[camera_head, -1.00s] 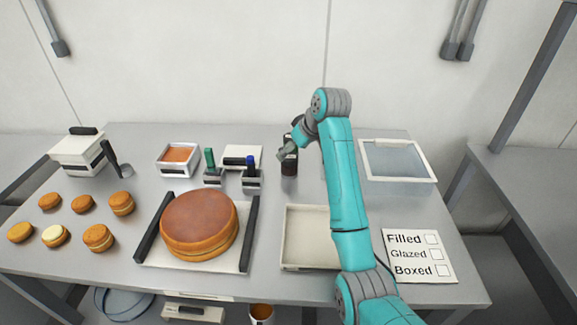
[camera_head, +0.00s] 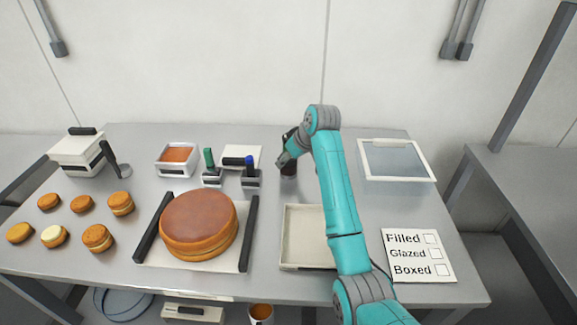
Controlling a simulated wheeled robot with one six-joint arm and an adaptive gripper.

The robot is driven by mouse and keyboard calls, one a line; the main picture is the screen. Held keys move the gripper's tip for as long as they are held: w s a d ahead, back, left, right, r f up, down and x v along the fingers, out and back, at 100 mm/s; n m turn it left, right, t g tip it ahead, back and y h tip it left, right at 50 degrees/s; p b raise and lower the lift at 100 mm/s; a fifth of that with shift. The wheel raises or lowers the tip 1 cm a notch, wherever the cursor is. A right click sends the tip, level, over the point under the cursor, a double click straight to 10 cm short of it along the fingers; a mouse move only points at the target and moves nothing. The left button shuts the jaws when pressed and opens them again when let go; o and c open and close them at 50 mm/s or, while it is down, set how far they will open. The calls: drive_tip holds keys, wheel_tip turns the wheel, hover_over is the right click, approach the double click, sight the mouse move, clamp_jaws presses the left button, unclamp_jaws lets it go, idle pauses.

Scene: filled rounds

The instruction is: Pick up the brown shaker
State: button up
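The brown shaker (camera_head: 289,170) stands upright on the table, behind the white tray and to the right of the blue-handled tool. Only its dark lower part shows clearly; its upper part is hidden by my arm's end. My gripper (camera_head: 286,158) is at the top of the shaker, mostly hidden by my own teal arm. I cannot tell whether its fingers are open, shut or touching the shaker.
A white tray (camera_head: 308,265) lies in front of the shaker. A blue-handled tool (camera_head: 251,177) and a green-handled tool (camera_head: 211,177) stand to its left. A large cake (camera_head: 199,222) is at front left. A clear-lidded box (camera_head: 397,162) is at right.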

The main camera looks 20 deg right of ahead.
drive_tip(key=c, duration=0.4)
